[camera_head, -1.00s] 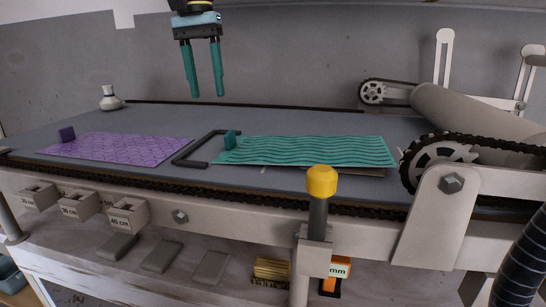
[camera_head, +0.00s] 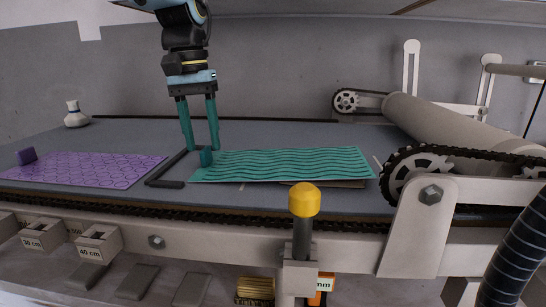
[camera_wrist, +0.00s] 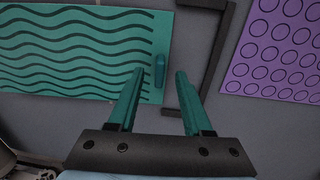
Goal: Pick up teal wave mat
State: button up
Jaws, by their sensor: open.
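The teal wave mat (camera_head: 285,163) lies flat on the grey table, with dark wavy lines across it. A small teal upright tab (camera_head: 206,156) stands at its left end. In the wrist view the mat (camera_wrist: 60,55) fills the upper left, and its tab (camera_wrist: 161,68) shows ahead of the fingertips, between their lines. My gripper (camera_head: 201,150) is open and empty, pointing down, with its teal fingers close to the tab in the head view. The wrist view shows the gripper (camera_wrist: 160,75) with its fingers apart. I cannot tell whether a finger touches the mat.
A black bracket (camera_head: 165,183) lies left of the mat's tab, close to my fingers. A purple mat (camera_head: 85,170) with its own tab lies further left. A white bottle (camera_head: 75,116) stands at the back left. A roller (camera_head: 435,122) with chain sprockets is at the right.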

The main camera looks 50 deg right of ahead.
jog(key=shift+f, duration=0.75)
jog(key=shift+c, duration=0.3)
grip_shut()
